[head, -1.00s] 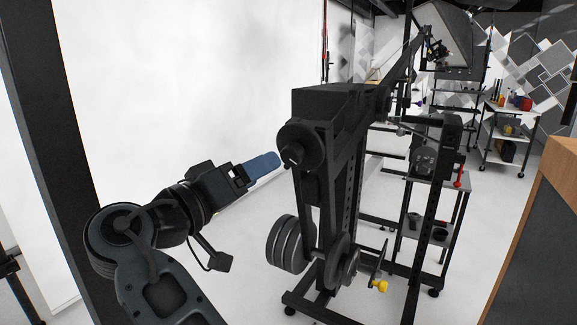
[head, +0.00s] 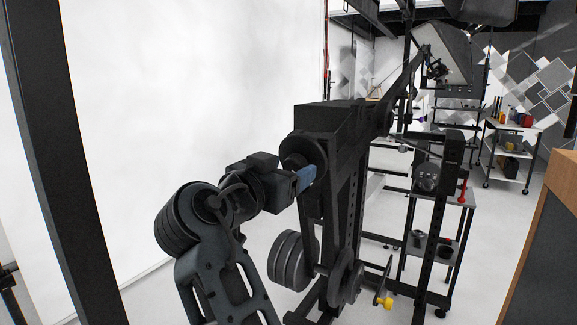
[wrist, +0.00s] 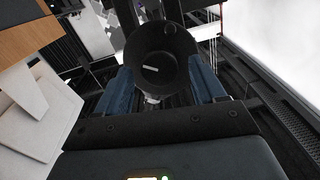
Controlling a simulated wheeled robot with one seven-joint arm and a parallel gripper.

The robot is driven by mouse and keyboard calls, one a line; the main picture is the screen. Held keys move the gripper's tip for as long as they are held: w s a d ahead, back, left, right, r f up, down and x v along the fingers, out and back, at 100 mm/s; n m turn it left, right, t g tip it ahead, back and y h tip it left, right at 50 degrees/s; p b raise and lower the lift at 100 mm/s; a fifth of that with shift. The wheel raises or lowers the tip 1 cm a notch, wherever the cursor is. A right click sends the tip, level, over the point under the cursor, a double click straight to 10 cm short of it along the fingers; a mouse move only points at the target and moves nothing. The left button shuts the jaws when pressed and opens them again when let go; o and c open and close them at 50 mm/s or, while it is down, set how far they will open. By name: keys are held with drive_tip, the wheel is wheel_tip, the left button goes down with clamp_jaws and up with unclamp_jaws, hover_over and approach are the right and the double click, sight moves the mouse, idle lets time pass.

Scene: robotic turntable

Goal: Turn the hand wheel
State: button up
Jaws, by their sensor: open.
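The black hand wheel (head: 300,150) sits at the upper front of a tall black stand. In the wrist view the round black wheel (wrist: 158,50) fills the upper middle, with a short pale mark near its centre and a small round knob at its upper right. My gripper (head: 308,174) reaches it from the lower left, its blue fingers overlapping the wheel's lower part in the head view. In the wrist view my gripper is open, with one blue finger on each side of the wheel. I cannot tell whether the fingers touch it.
Several round grey weight plates (head: 292,260) hang low on the stand (head: 330,118), below my gripper. A crank with a yellow handle (head: 384,303) is at the lower right. A wooden-edged counter (head: 555,200) stands far right. A white backdrop (head: 200,90) is behind my arm.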

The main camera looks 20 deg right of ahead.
drive_tip(key=shift+w+d, duration=0.2)
drive_tip(key=shift+d, duration=0.1)
drive_tip(key=shift+c, duration=0.5)
drive_tip(key=c, duration=1)
drive_tip(key=shift+o, duration=0.2)
drive_tip(key=shift+n, duration=0.3)
drive_tip(key=n+g, duration=0.1)
drive_tip(key=n, duration=0.1)
drive_tip(key=n+h+p, duration=0.1)
drive_tip(key=n, duration=0.1)
drive_tip(key=shift+w+a+g+h, duration=0.1)
drive_tip(key=shift+w+g+h, duration=0.1)
drive_tip(key=shift+g+h, duration=0.15)
drive_tip(key=shift+f+n+g+h+p, duration=0.1)
drive_tip(key=shift+n+g+h+p, duration=0.3)
drive_tip(key=shift+n, duration=0.45)
drive_tip(key=shift+f+n+g+h+p, duration=0.1)
drive_tip(key=shift+n+g+h+p, duration=0.25)
drive_tip(key=shift+n, duration=0.5)
drive_tip(key=shift+a, duration=0.1)
